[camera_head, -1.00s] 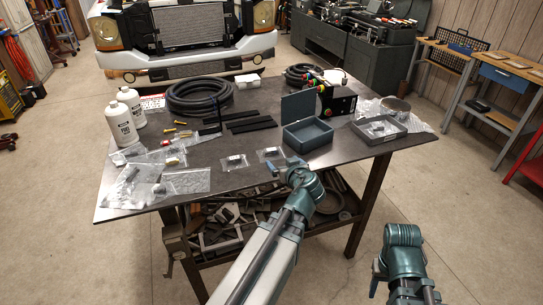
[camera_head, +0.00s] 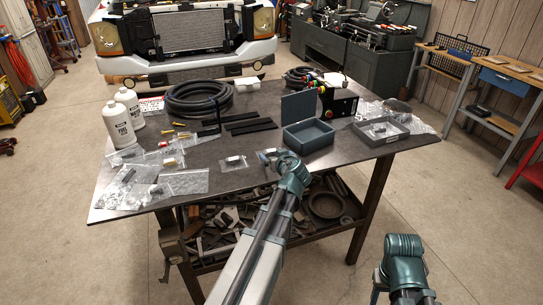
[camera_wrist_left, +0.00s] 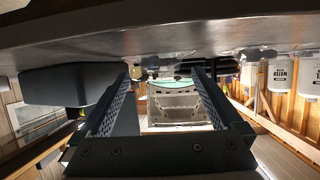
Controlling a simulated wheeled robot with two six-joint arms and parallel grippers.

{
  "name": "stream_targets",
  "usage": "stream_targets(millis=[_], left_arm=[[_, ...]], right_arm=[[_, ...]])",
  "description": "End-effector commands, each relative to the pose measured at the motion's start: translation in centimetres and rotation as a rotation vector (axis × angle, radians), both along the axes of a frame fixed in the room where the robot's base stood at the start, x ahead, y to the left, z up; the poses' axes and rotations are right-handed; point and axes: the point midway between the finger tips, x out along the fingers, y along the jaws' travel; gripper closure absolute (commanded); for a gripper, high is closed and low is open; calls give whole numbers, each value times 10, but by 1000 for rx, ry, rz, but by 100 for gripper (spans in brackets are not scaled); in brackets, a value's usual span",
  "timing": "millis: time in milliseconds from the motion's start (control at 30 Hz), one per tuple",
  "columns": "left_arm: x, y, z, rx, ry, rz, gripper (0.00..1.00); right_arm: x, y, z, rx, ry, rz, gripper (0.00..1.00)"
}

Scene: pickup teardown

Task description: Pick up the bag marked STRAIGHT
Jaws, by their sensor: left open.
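Several clear bags with small parts lie on the dark table (camera_head: 150,213), and no label is readable, so I cannot tell which says STRAIGHT. One small bag (camera_head: 234,162) lies near the front edge, with a dark part and a pale label. My left gripper (camera_head: 268,156) is just right of it, over the spot of another small bag that it largely hides. In the left wrist view my left gripper (camera_wrist_left: 161,75) has its two fingers wide apart with nothing between them. Only the right arm's wrist shows clearly at the lower right; its fingers cannot be made out.
A grey open-lid box (camera_head: 308,137) stands right of my left gripper, with a grey tray (camera_head: 381,138) beyond. More bags (camera_head: 185,182) lie at the left by white bottles (camera_head: 122,126). Black strips (camera_head: 250,127) and a coiled hose (camera_head: 198,100) lie behind.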

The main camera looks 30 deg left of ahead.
Motion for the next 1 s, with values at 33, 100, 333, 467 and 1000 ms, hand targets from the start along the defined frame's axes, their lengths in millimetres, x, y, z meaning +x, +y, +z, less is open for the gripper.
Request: stream_targets(millis=[33, 100, 333, 467, 1000], left_arm=[[8, 7, -5, 0, 0, 1, 0], [16, 14, -10, 1, 0, 2, 0], [23, 23, -13, 0, 0, 0, 0], [22, 22, -12, 0, 0, 0, 4], [22, 22, -12, 1, 0, 0, 84]], right_arm=[[0, 0, -6, 0, 0, 0, 50], [0, 0, -10, 0, 0, 0, 50], [0, 0, -13, 0, 0, 0, 50], [0, 0, -12, 0, 0, 0, 50], [0, 0, -12, 0, 0, 0, 50]])
